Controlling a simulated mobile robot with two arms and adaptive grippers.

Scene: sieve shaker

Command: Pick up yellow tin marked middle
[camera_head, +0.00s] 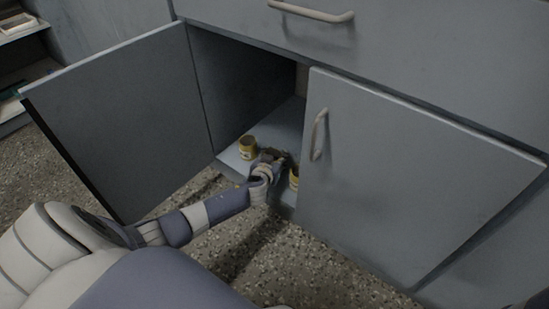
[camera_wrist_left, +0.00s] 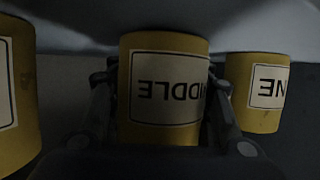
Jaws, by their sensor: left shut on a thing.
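The yellow tin marked MIDDLE (camera_wrist_left: 165,55) is in the centre of the left wrist view, its white label upside down. My left gripper (camera_wrist_left: 168,130) is shut on it, with one finger on each side. In the head view my left gripper (camera_head: 274,156) is low inside the open cabinet and hides most or all of this tin. I cannot tell whether the tin touches the cabinet floor. My right gripper is not in view.
One yellow tin (camera_head: 247,148) stands left of my gripper and another (camera_head: 294,179) right of it, partly behind the closed right door (camera_head: 400,170). A neighbour's label (camera_wrist_left: 267,87) ends in NE. The left door (camera_head: 120,120) is wide open.

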